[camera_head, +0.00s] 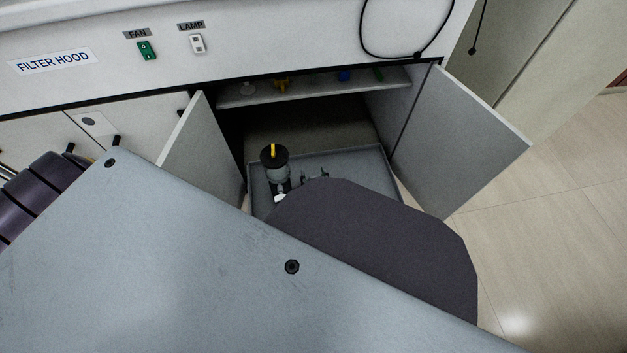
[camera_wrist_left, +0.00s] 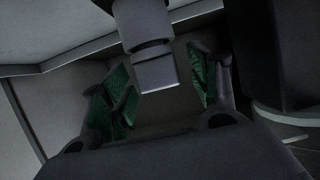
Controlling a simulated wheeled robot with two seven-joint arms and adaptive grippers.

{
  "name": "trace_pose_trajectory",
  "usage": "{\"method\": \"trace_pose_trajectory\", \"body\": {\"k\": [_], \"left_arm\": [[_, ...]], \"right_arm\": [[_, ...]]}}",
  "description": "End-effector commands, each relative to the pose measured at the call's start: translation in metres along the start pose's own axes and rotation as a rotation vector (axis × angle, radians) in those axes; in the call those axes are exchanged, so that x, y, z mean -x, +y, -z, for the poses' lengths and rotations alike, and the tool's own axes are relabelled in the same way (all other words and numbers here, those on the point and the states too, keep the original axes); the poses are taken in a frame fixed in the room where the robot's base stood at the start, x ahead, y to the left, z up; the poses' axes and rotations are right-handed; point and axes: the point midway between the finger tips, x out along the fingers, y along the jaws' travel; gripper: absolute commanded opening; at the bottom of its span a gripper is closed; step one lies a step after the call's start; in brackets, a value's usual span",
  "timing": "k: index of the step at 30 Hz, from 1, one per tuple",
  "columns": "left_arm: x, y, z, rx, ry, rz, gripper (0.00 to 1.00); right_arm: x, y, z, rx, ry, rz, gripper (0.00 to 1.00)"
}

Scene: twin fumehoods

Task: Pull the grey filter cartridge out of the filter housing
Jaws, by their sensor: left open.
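In the head view, a grey cylindrical filter housing (camera_head: 277,172) stands upright on a tray in the open cabinet. It has a black round top (camera_head: 274,155) with a yellow piece standing up from it. In the left wrist view, my left gripper (camera_wrist_left: 161,84) is open, its green-padded fingers apart. A grey stepped cylinder (camera_wrist_left: 150,52) reaches down from the top edge, its end lying between the fingers in the picture. I cannot tell whether this is the cartridge, nor whether a finger touches it. My own arm hides most of the left gripper in the head view. My right gripper is out of view.
The grey tray (camera_head: 352,160) sits between two open cabinet doors, left (camera_head: 203,150) and right (camera_head: 457,140). A shelf (camera_head: 315,88) above holds small items. The hood front carries a green fan switch (camera_head: 147,50). A black cable (camera_head: 362,35) hangs at upper right. Floor at right is free.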

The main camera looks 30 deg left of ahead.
Motion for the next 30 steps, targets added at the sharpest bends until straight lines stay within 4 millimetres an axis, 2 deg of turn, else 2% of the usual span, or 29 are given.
{"method": "trace_pose_trajectory", "body": {"k": [7,18,30], "left_arm": [[-0.0002,0.0001,0.0003,0.000,0.000,0.000,0.59],[-0.0003,0.0000,0.0004,0.000,0.000,0.000,0.14],[-0.0020,0.0007,0.0052,0.001,0.001,-0.001,0.14]], "right_arm": [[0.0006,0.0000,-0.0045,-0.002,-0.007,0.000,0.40],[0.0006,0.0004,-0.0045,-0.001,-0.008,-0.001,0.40],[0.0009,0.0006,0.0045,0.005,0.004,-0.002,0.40]]}}
